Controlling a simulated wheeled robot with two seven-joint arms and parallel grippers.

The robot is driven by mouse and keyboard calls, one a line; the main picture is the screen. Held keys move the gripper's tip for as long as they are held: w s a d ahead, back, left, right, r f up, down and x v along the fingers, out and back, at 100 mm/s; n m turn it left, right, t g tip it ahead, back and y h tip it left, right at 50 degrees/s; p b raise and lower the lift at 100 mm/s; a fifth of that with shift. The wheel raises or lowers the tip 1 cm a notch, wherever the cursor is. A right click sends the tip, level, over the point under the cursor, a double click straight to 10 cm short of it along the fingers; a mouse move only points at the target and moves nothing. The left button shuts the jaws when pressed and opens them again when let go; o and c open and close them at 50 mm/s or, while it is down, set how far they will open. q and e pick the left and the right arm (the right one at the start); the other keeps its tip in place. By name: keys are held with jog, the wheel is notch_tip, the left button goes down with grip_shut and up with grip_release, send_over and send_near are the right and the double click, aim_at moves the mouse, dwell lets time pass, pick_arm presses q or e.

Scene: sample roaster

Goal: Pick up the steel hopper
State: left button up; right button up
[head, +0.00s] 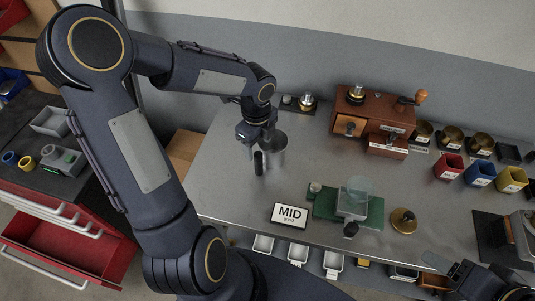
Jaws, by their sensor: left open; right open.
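The steel hopper (276,152), a grey metal cup-like vessel, appears to be the one standing on the left part of the steel table. A dark upright piece (258,163) shows at its left; I cannot tell whether it is the hopper's handle. My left gripper (259,139) is open, pointing down at the hopper's upper left and overlapping it in the picture. Whether they touch is unclear, and the gripper hides part of the rim. My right gripper (456,272) is open at the bottom right, far from the hopper.
A wooden grinder box (371,118) stands behind to the right. Red (448,167), blue and yellow bins stand right. The table's left is clear.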

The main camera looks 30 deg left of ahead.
aim_at(260, 151)
pick_arm(q)
jog(key=f, duration=0.4)
jog(key=shift+d+f, duration=0.2)
jog(key=shift+f, duration=0.15)
jog(key=c, duration=1.1)
jog(key=shift+r, duration=0.1)
